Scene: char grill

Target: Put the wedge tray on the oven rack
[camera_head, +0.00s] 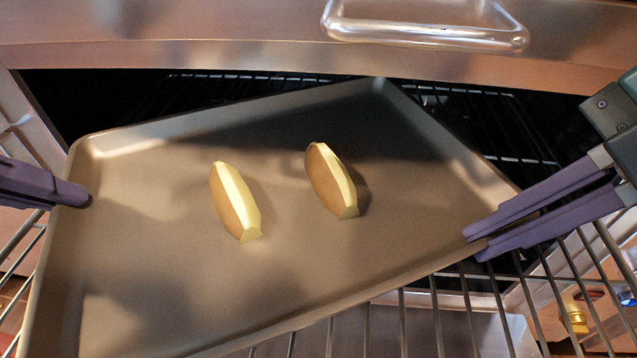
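The wedge tray (330,270) is a wide grey-brown baking tray. It fills the middle of the head view and sits turned askew, its far right corner higher in the picture. Two potato wedges, a left one (234,202) and a right one (331,181), lie apart on it. My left gripper (84,196) is at the tray's left rim; its fingers look closed together there. My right gripper (472,243) has its two fingers at the tray's right rim, with the rim between them. The oven rack (484,290) of metal bars shows under and in front of the tray; contact between them is unclear.
The dark oven opening (520,120) lies behind the tray, with another rack (510,159) inside. A metal front panel with a handle-like rim (425,36) runs across the top. A small yellow object (576,318) stands low at the right, beyond the bars.

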